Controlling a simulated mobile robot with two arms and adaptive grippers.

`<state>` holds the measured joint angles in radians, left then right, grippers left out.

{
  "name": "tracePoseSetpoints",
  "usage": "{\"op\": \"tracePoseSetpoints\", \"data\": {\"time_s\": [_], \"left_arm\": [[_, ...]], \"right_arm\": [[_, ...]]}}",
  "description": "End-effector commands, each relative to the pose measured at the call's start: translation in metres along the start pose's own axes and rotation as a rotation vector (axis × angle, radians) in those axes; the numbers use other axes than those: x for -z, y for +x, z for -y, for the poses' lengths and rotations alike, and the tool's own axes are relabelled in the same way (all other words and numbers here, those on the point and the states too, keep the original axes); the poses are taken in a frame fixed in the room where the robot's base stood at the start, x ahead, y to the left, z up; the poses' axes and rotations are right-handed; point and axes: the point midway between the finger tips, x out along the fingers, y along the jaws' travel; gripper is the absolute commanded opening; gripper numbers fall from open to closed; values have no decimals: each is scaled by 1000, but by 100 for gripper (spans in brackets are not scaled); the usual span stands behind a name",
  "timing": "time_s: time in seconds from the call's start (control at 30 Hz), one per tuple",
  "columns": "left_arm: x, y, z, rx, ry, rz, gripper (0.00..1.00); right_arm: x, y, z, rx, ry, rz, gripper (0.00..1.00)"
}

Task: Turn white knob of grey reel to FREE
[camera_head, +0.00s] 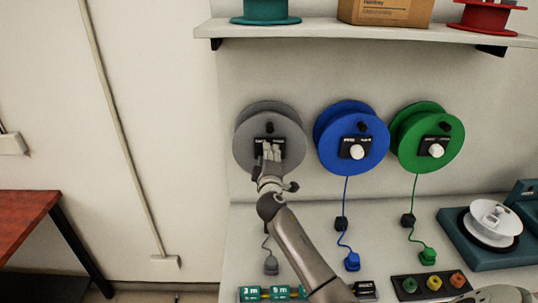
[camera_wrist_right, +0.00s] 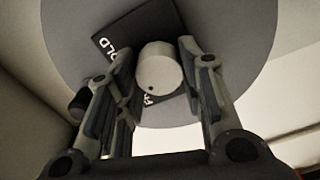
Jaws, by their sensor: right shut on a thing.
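The grey reel (camera_head: 246,133) hangs on the wall panel, leftmost of three reels. It also fills the right wrist view (camera_wrist_right: 235,35). My right gripper (camera_head: 270,153) reaches up to its black label plate, hiding its knob in the head view. In the right wrist view the fingers (camera_wrist_right: 157,58) stand on either side of the white knob (camera_wrist_right: 158,70) and are shut on it. The knob bears a small dark dot near its lower edge. On the plate (camera_wrist_right: 112,38) the letters "OLD" show; the other label is mostly covered. My left gripper is not in view.
A blue reel (camera_head: 330,143) and a green reel (camera_head: 410,150) hang close to the right, each with a white knob. A shelf (camera_head: 370,33) runs above. Below, a counter (camera_head: 385,212) carries plugs, colored blocks and a teal unit (camera_head: 465,240).

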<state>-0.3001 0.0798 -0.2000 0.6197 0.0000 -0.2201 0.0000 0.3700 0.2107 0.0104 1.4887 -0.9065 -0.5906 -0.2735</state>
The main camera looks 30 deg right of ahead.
Motion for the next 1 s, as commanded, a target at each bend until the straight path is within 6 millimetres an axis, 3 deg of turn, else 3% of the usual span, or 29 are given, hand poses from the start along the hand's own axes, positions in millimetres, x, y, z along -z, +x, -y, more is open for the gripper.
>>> {"op": "tracePoseSetpoints", "data": {"time_s": [0.4,1.0], "left_arm": [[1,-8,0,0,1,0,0],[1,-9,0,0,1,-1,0]], "right_arm": [[0,0,2,3,-236,1,12],[0,0,3,3,-287,0,12]]}}
